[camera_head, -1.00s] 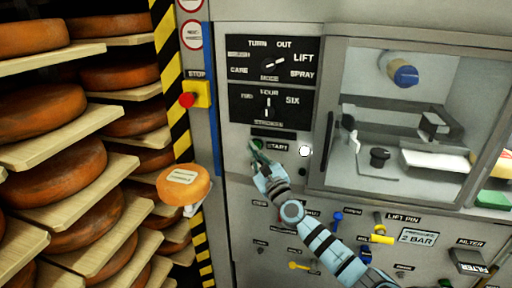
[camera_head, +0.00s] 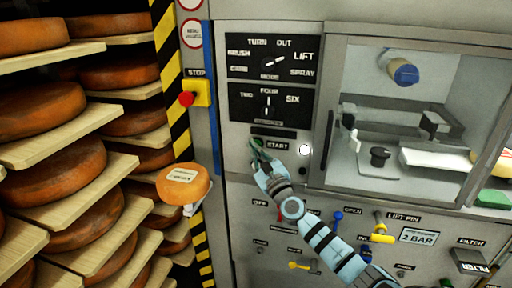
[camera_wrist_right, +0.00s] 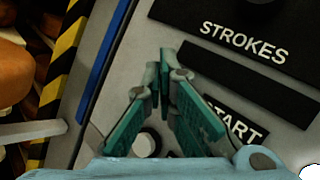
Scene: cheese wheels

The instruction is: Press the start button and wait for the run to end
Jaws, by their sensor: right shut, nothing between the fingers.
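In the right wrist view the teal fingers (camera_wrist_right: 157,78) meet left of the START label (camera_wrist_right: 232,120). A round white lamp (camera_head: 305,151) shows bright right of the label. My left gripper is not in view.
A red stop button (camera_head: 187,99) sits on a yellow box to the left. Mode (camera_head: 273,62) and strokes (camera_head: 268,100) dials are above. A windowed chamber (camera_head: 330,75) is at right. Cheese racks (camera_head: 130,93) fill the left; one labelled cheese (camera_head: 183,184) sticks out near the panel.

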